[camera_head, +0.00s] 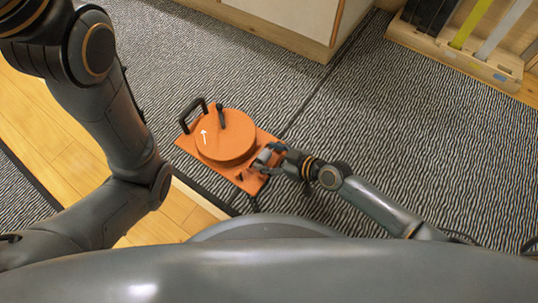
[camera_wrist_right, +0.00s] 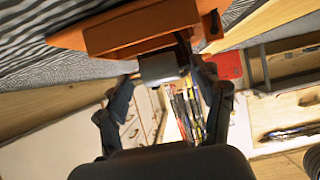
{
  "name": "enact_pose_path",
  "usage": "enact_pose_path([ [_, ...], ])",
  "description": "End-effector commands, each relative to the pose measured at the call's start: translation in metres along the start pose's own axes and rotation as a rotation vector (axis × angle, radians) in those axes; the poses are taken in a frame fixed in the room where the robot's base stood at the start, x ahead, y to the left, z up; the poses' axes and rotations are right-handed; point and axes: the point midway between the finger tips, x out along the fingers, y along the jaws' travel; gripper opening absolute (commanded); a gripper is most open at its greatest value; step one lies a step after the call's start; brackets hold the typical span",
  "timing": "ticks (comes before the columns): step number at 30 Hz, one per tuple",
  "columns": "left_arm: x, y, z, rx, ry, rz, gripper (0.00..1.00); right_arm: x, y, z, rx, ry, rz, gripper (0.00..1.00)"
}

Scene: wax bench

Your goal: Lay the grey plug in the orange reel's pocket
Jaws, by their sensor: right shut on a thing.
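The orange reel (camera_head: 225,136) is a round orange drum on an orange base plate (camera_head: 187,144). A black crank knob stands on the drum and a white arrow is marked on it. My right gripper (camera_head: 268,157) is at the right corner of the plate, beside the drum. It is shut on the grey plug (camera_wrist_right: 158,68), a short grey cylinder held between the fingertips. In the right wrist view the plug is close to an orange block-like part of the reel (camera_wrist_right: 140,28). I cannot tell whether they touch. The pocket cannot be made out. My left gripper is not in view.
A black handle (camera_head: 192,115) stands up at the plate's far left edge. The striped grey mat (camera_head: 390,130) is clear to the right. A wooden rack (camera_head: 470,60) with coloured strips is at the back right. A pale cabinet (camera_head: 285,20) stands at the back.

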Motion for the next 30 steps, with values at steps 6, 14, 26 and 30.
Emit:
enact_pose_path([
  [6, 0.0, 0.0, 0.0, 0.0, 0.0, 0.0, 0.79, 0.0, 0.0, 0.0, 0.0, 0.0, 0.0, 0.92],
  [14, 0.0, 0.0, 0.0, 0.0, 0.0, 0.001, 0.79, 0.0, 0.0, 0.0, 0.0, 0.0, 0.0, 0.94],
  [26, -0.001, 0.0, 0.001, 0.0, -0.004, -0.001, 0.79, -0.041, 0.001, 0.002, -0.003, -0.003, 0.001, 0.94],
  [30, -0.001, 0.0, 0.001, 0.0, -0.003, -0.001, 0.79, -0.072, 0.001, 0.002, -0.003, -0.004, 0.001, 0.94],
])
